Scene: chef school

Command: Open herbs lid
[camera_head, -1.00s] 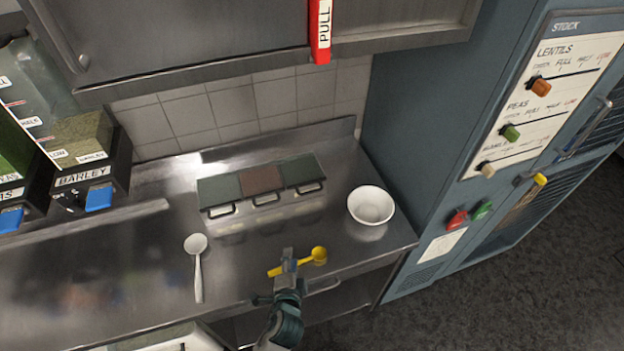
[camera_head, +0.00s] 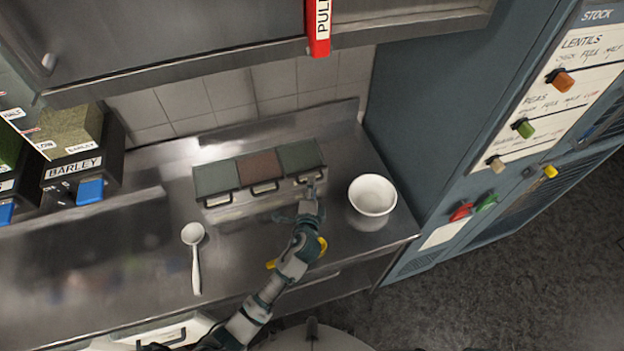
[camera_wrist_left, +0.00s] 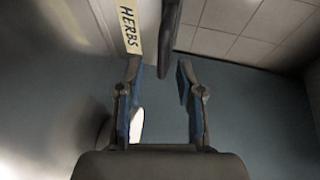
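Three lidded containers stand in a row on the steel counter. The right one has a dark green lid (camera_head: 301,157) and a handle (camera_head: 311,177) at its front; its lid looks closed. My left gripper (camera_head: 312,190) is at the front of this right container, close to its handle. In the left wrist view the gripper (camera_wrist_left: 158,72) is open. A cream label reading HERBS (camera_wrist_left: 131,25) lies just beyond one finger, and a dark bar (camera_wrist_left: 172,30), likely the handle or lid edge, lies ahead between the fingertips. I cannot tell whether they touch. My right gripper is not in view.
A white bowl (camera_head: 372,195) stands right of the containers. A yellow spoon (camera_head: 322,246) lies partly under my left arm, and a white spoon (camera_head: 194,255) lies to the left. A cabinet (camera_head: 270,45) overhangs the back; a blue stock dispenser (camera_head: 430,120) stands right.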

